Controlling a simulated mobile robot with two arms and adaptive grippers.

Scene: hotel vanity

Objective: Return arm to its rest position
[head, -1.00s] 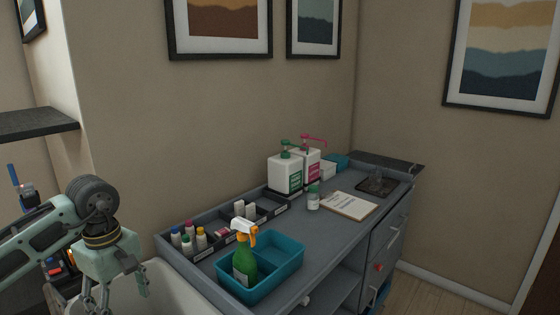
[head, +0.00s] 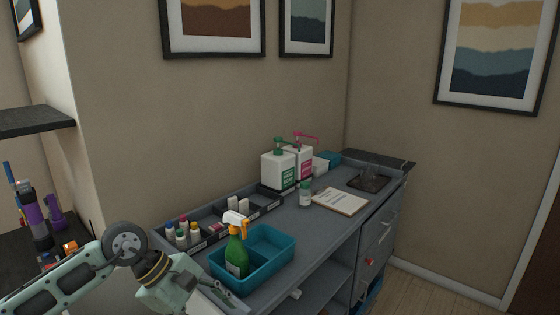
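My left arm (head: 65,286) reaches in from the lower left, bent at a dark round joint. Its gripper (head: 222,297) points right and down at the bottom edge, just in front of the teal tray (head: 290,249). The fingers are seen edge-on and partly cut off, so their opening is unclear. No object shows clearly in them. A green spray bottle (head: 237,250) with a white and orange head stands upright in the tray's left compartment. My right gripper is not in view.
The grey vanity counter (head: 300,226) holds an organizer with small bottles (head: 181,237), two pump dispensers (head: 278,171), a small jar (head: 306,194) and a clipboard (head: 340,201). A dark shelf (head: 34,121) juts out at left, above purple items (head: 38,219). The counter's middle is clear.

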